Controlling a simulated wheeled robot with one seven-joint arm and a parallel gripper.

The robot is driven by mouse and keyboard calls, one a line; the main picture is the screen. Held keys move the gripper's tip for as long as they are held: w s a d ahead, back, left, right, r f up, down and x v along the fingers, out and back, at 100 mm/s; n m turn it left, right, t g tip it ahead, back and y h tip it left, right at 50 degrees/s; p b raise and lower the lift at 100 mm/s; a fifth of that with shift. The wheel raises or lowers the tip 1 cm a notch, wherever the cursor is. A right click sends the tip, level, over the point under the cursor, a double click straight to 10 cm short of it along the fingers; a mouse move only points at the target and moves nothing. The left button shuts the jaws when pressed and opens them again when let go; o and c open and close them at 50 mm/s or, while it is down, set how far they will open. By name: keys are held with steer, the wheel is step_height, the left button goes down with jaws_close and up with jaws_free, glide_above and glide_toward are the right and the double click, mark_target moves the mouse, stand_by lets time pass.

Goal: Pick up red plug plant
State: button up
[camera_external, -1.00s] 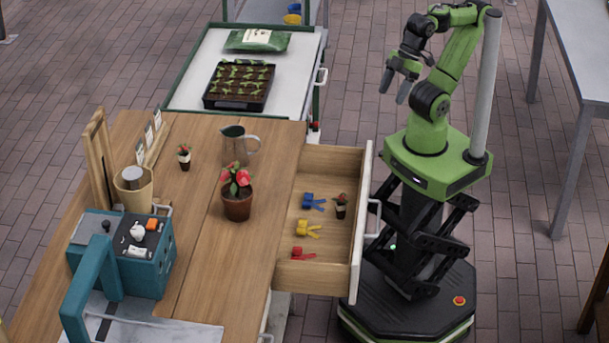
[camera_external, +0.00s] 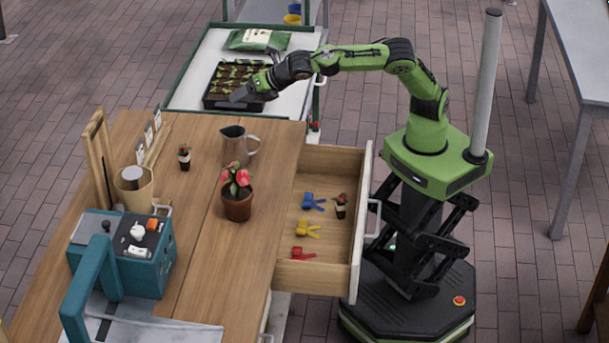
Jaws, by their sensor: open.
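A larger red-flowered plant in a brown pot (camera_external: 237,201) stands on the table near the drawer. My gripper (camera_external: 246,91) is open and empty, above the front right part of the black seedling tray, behind the jug. It is apart from both red plug plants. The arm hides part of the seedling tray.
The open drawer (camera_external: 300,273) also holds blue, yellow and red clips. A metal jug (camera_external: 236,147) stands near the table's back edge. The black seedling tray (camera_external: 212,101) and a green bag (camera_external: 258,40) are on the cart.

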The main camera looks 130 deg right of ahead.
steer(key=w+a+r+n+t+h, duration=0.1)
steer(key=w+a+n+h, duration=0.15)
steer(key=w+n, duration=0.35)
glide_toward(186, 154)
steer(key=shift+w+d+f+n+t+b, duration=0.2)
steer(key=shift+w+d+f, duration=0.1)
steer(key=shift+d, duration=0.3)
steer(key=shift+w+d+f+n+t+b, duration=0.2)
steer(key=shift+d+f, duration=0.15)
steer(key=shift+d, duration=0.25)
steer(key=shift+b+x, duration=0.35)
steer(key=shift+x, duration=2.45)
steer(key=shift+f, duration=0.15)
